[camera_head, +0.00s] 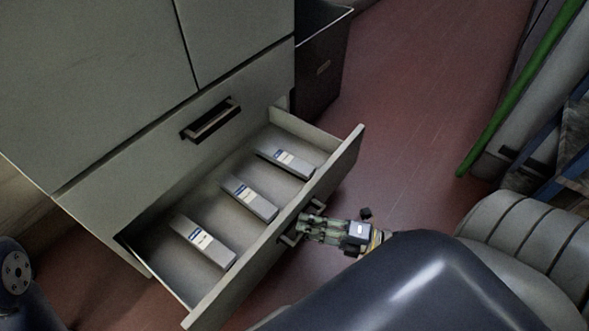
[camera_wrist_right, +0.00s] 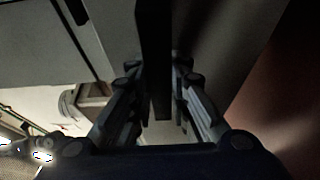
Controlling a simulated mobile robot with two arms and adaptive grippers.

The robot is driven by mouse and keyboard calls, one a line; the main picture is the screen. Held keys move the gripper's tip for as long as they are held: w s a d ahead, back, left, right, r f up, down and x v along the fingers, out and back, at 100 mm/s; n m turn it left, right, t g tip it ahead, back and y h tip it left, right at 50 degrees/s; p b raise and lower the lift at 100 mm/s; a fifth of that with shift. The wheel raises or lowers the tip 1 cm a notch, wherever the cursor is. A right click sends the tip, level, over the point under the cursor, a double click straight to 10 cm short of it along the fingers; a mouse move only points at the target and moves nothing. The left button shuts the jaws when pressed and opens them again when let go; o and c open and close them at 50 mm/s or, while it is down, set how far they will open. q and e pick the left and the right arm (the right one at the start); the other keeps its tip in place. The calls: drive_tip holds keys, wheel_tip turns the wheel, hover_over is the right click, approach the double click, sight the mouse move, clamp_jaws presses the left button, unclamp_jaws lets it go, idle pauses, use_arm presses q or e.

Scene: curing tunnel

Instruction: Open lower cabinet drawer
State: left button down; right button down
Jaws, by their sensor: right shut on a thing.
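The lower cabinet drawer (camera_head: 344,155) is pulled well out of the grey cabinet (camera_head: 90,90) in the head view. Several small grey boxes with blue and white labels lie inside, such as the middle box (camera_head: 249,198). My right gripper (camera_head: 303,222) is at the front of this drawer, shut on its handle (camera_head: 290,238). In the right wrist view the dark handle bar (camera_wrist_right: 155,60) runs between the fingers of the right gripper (camera_wrist_right: 158,98). My left gripper is not in view.
A closed drawer with a dark handle (camera_head: 211,119) is above the open one. A dark box-like unit (camera_head: 322,65) stands beside the cabinet. The red floor (camera_head: 420,90) is clear to the right, up to a green pipe (camera_head: 520,90).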

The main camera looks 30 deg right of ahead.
drive_tip(key=shift+s+d, duration=0.25)
drive_tip(key=shift+s, duration=0.35)
drive_tip(key=c, duration=1.5)
unclamp_jaws()
drive_tip(key=v, duration=1.2)
drive_tip(key=shift+d, duration=0.1)
